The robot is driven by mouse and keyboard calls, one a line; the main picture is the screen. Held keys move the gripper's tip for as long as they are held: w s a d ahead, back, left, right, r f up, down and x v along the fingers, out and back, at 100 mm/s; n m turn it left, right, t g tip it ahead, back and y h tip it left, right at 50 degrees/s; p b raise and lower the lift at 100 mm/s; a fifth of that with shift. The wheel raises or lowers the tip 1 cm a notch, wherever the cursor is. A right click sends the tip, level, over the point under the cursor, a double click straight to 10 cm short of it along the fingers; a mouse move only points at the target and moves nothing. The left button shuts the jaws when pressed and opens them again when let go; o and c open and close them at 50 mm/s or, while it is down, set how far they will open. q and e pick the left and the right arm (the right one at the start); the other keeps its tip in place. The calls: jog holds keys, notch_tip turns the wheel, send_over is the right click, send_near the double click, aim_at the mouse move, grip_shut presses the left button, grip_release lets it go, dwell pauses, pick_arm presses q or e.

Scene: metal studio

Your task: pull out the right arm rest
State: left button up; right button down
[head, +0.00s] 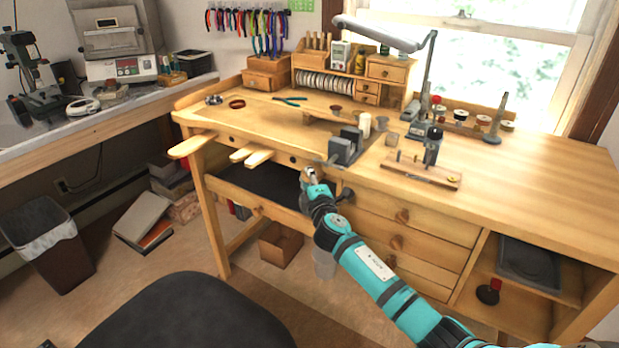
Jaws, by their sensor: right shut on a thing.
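The wooden workbench (530,155) has a left arm rest (192,146) that sticks out from its front edge at the left. A forked wooden bench pin (252,156) juts out to the right of it. My right gripper (309,173) is at the bench's front edge, below the small grey vise, and is shut on the right arm rest. The gripper covers most of that arm rest, so how far it stands out cannot be told. My left gripper is not in view.
A grey vise (345,146) stands on the bench just above my right gripper. Wooden drawers (410,225) lie to the right under the top, and an open dark tray drawer (258,187) to the left. A black chair (190,318) stands in front.

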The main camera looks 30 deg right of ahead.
jog(key=s+a+p, duration=0.1)
jog(key=s+a, duration=0.5)
jog(key=a, duration=0.4)
jog(key=c, duration=1.3)
grip_release()
jog(key=shift+w, duration=0.1)
jog(key=v, duration=1.2)
jog(key=shift+f, duration=0.1)
